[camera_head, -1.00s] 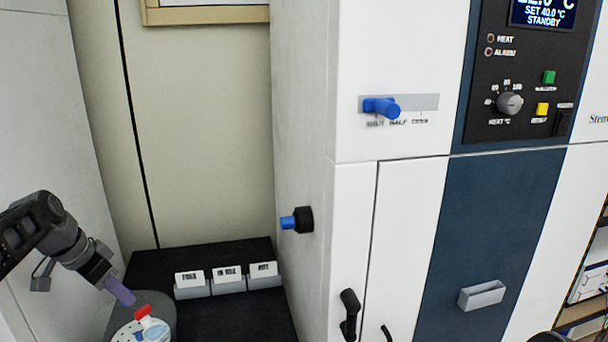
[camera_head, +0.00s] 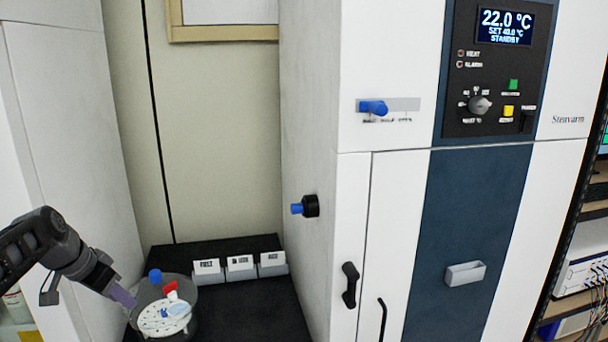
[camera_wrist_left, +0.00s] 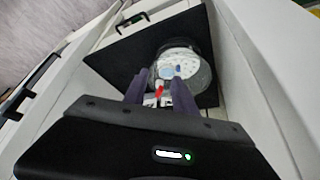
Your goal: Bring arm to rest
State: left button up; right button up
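My left arm comes in from the left in the head view, with its gripper (camera_head: 124,298) beside and above the edge of a round clear vessel (camera_head: 190,326). In the left wrist view the two purple fingers (camera_wrist_left: 159,95) stand apart with nothing seen gripped between them. The vessel (camera_wrist_left: 205,75) lies beyond the fingertips there. It holds a white perforated plate (camera_head: 150,322) with a red-capped item (camera_head: 170,288) and a pale blue dish (camera_head: 179,311). My right gripper is not in view.
A white cabinet (camera_head: 400,220) with a control panel, reading 22.0 °C and STANDBY, fills the middle. A blue-tipped knob (camera_head: 298,208) juts from its side. Several labelled holders (camera_head: 240,270) stand on the black bench top (camera_head: 245,310). A shelf unit (camera_head: 580,255) stands at right.

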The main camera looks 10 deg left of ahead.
pick_arm(q)
jog(key=w+d+f+n+t, duration=0.1)
jog(key=w+d+f+n, duration=0.1)
jog(key=f, duration=0.5)
jog(key=w+d+f+n+t, duration=0.1)
jog(key=w+d+f+n, duration=0.15)
jog(key=f, duration=0.45)
jog(key=s+d+f+n+g, duration=0.1)
jog(key=s+d+f+n, duration=0.3)
jog(key=d+f, duration=0.95)
jog(key=s+d+f+m+g+h, duration=0.1)
jog(key=s+d+f+g, duration=0.1)
jog(key=s+d+f, duration=0.3)
jog(key=s+d+f+m+g+h, duration=0.1)
jog(key=s+d+f, duration=0.4)
jog(key=s, duration=0.9)
jog(key=s+d+f+m+g, duration=0.1)
jog(key=s+d+f+g, duration=0.1)
jog(key=s+d+f, duration=0.3)
jog(key=s+d, duration=0.4)
jog(key=d, duration=0.1)
jog(key=shift+s+d+f+g+h, duration=0.15)
jog(key=shift+s+f+g+h, duration=0.15)
jog(key=shift+h, duration=0.1)
